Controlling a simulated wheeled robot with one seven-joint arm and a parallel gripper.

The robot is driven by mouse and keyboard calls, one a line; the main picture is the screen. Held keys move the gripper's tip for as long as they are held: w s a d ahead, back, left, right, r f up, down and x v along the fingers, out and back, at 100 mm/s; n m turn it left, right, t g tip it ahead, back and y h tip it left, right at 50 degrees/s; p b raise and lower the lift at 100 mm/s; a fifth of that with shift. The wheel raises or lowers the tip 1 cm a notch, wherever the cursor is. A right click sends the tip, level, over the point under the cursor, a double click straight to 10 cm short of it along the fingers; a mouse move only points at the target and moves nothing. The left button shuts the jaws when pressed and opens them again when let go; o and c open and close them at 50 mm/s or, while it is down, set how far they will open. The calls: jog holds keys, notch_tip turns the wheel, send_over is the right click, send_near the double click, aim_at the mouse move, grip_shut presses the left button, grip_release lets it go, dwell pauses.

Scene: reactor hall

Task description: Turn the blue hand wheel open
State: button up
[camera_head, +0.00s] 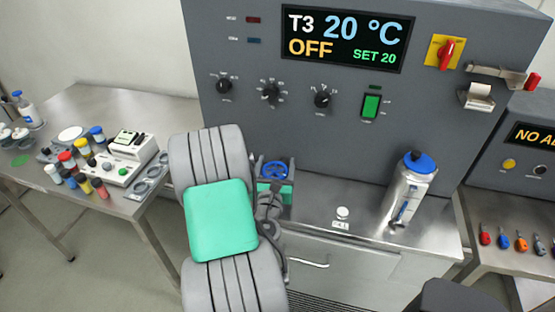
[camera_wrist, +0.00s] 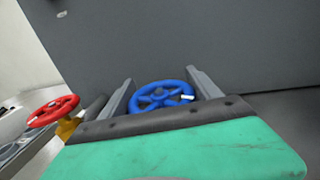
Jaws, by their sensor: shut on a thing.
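The blue hand wheel (camera_wrist: 161,95) sits between the two fingers of my gripper (camera_wrist: 160,92) in the wrist view, with a small white mark on its right side. My gripper is shut on the wheel's rim. In the head view the blue hand wheel (camera_head: 274,170) shows just right of my arm, at the foot of the grey cabinet. The wheel's lower part is hidden by my gripper body in the wrist view.
A red hand wheel (camera_wrist: 53,111) on a yellow body stands left of my gripper. The grey cabinet (camera_head: 300,110) rises behind, its display reading T3, 20 °C, OFF. A steel bottle with a blue cap (camera_head: 408,190) stands to the right. A side table (camera_head: 100,105) holds several jars.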

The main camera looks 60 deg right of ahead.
jog(key=n+t+y+p, duration=0.1)
jog(key=n+t+p, duration=0.1)
jog(key=t, duration=0.1)
jog(key=shift+r, duration=0.2)
jog(key=shift+w+a+f+n+t+y+p, duration=0.1)
jog(key=shift+w+n+t+y+p, duration=0.05)
jog(key=shift+n+t+y+p, duration=0.5)
jog(key=shift+w+a+f+n+t+y+p, duration=0.15)
jog(key=shift+n+t+y+p, duration=0.35)
jog(key=shift+t, duration=0.25)
jog(key=shift+r, duration=0.1)
jog(key=o, duration=1.4)
jog(key=shift+w, duration=0.1)
jog(key=shift+c, duration=0.2)
